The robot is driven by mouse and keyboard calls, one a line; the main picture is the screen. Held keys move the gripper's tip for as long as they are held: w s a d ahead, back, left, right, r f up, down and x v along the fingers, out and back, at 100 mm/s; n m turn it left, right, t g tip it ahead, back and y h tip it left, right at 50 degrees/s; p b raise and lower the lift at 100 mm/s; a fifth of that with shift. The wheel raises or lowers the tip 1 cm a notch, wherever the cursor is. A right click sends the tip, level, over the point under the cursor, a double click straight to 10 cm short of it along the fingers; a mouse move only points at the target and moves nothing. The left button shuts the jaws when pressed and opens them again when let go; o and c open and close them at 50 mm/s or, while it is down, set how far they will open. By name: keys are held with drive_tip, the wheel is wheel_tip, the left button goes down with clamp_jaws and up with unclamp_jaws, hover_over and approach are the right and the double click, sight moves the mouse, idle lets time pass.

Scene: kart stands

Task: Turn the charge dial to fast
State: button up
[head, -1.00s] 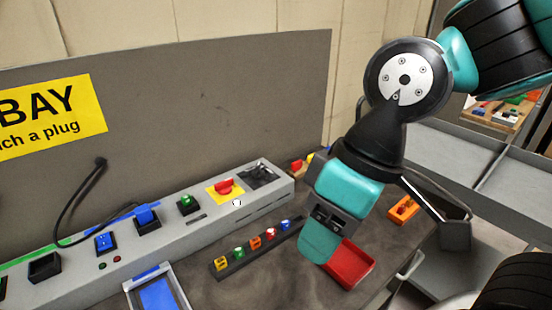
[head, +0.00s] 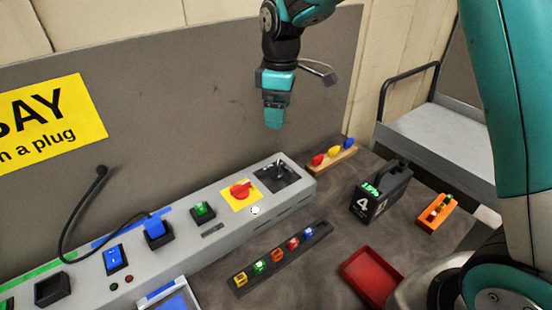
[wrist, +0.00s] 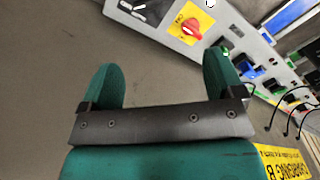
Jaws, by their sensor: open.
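My gripper (head: 274,120) hangs pointing down in front of the back panel, above and apart from the dial. In the wrist view my gripper (wrist: 162,62) has its two green fingers spread, with nothing between them.
A strip of coloured pieces (head: 262,275), a red tray (head: 368,278) and a black box marked 4 (head: 381,190) stand on the bench. The upright grey panel (head: 160,120) is behind.

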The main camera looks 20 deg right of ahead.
sight(277, 167)
drive_tip(key=shift+n, duration=0.3)
drive_tip(key=f+p, duration=0.1)
drive_tip(key=f, duration=0.5)
drive_tip(key=w+f+p, duration=0.1)
drive_tip(key=f+p, duration=0.1)
drive_tip(key=f, duration=0.4)
drive_tip(key=w+f+p, duration=0.1)
drive_tip(key=f, duration=0.5)
drive_tip(key=shift+w+d+f, duration=0.2)
drive_tip(key=shift+d+f, duration=0.05)
drive_tip(key=shift+f, duration=0.05)
drive_tip(key=c, duration=0.9)
drive_tip(key=shift+m, duration=0.4)
drive_tip(key=m+b, duration=0.2)
drive_tip(key=m, duration=0.1)
drive_tip(key=shift+m, duration=0.3)
drive_tip(key=shift+m+b, duration=0.75)
drive_tip(key=shift+m, duration=1.45)
